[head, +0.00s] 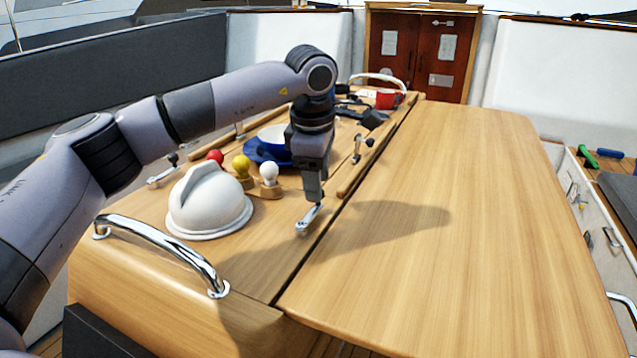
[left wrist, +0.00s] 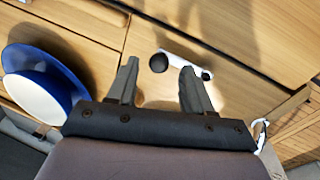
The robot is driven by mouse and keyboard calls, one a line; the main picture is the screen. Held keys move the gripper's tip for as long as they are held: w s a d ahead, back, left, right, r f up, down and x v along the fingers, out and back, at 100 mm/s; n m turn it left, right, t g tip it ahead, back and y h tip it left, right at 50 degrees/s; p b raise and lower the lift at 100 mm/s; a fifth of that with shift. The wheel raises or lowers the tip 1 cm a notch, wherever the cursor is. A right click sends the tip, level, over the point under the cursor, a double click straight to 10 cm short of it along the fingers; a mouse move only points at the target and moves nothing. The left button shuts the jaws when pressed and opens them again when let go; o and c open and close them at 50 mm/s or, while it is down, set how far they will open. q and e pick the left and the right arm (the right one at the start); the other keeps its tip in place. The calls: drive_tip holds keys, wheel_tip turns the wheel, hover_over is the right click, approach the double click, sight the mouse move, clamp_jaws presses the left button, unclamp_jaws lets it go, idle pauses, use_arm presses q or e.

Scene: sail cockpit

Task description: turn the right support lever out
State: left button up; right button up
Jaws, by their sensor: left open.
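The right support lever (head: 309,219) is a small chrome lever on the table's fixed middle part, close to the seam with the right leaf (head: 470,200). It lies roughly parallel to that seam. In the left wrist view the lever (left wrist: 187,62) has a black knob (left wrist: 159,63) at one end. My left gripper (head: 313,195) points down just above the lever and hides part of it in the head view. In the left wrist view its open fingers (left wrist: 159,68) stand either side of the knob; contact cannot be told. My right gripper is not in view.
A chrome rail (head: 165,250) is at the near end. Another lever (head: 363,148) is farther back. The right leaf's top is clear.

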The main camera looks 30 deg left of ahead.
use_arm(q)
drive_tip(key=shift+w+f, duration=0.2)
drive_tip(key=shift+f, duration=0.75)
clamp_jaws()
